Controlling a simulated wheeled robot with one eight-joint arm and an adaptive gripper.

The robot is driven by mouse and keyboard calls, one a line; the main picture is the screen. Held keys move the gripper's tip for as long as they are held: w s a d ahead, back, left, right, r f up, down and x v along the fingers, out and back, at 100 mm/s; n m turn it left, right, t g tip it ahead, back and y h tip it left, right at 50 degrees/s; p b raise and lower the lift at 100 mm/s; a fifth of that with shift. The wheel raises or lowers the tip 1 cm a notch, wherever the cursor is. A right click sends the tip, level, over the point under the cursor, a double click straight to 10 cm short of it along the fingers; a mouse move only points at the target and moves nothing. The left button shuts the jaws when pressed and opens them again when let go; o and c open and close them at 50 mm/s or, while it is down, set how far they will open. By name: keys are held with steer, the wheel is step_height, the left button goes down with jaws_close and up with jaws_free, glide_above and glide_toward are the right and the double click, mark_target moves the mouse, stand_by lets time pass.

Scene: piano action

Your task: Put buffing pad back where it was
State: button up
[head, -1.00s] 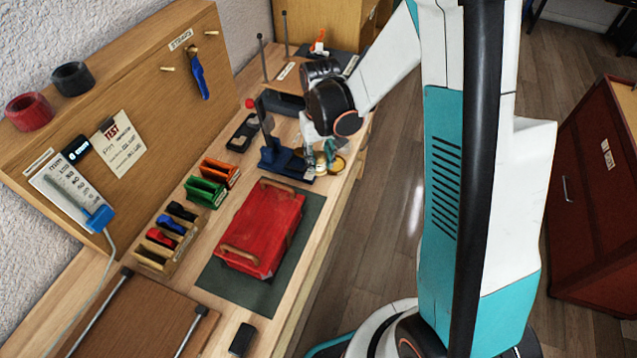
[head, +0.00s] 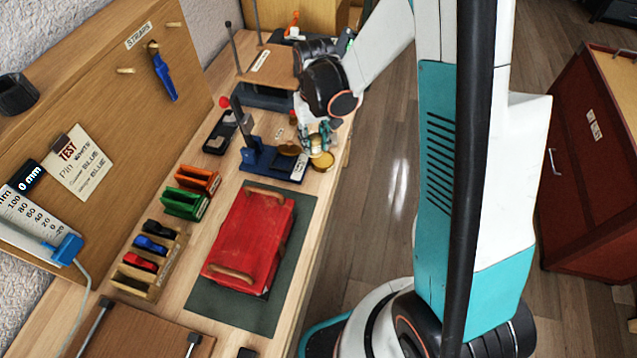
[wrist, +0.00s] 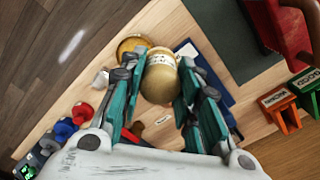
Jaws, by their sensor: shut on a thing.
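My gripper (head: 316,140) is low over the bench beside the blue press. In the wrist view my gripper (wrist: 163,88) is shut on a tan, rounded buffing pad (wrist: 161,80) with a small white label.
The blue press (head: 262,158) has an upright dark lever. A red case (head: 250,240) lies on a dark green mat (head: 236,310). Orange (head: 198,179) and green (head: 184,203) holders stand to the left. Small red and blue knobs (wrist: 82,112) are at left in the wrist view.

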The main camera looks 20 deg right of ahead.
steer(key=shift+f+b, duration=0.4)
steer(key=shift+f, duration=0.1)
steer(key=shift+s+r+b, duration=0.15)
steer(key=shift+r+b, duration=0.15)
steer(key=shift+b, duration=0.1)
step_height(320, 180, up, 10)
steer(key=s+m+b, duration=0.1)
steer(key=s+m, duration=0.1)
steer(key=m, duration=0.2)
steer(key=f+b, duration=0.3)
steer(key=f, duration=0.7)
steer(key=f+b, duration=0.4)
steer(key=f, duration=0.6)
steer(key=shift+s, duration=0.2)
steer(key=o, duration=1.1)
steer(key=shift+f, duration=0.1)
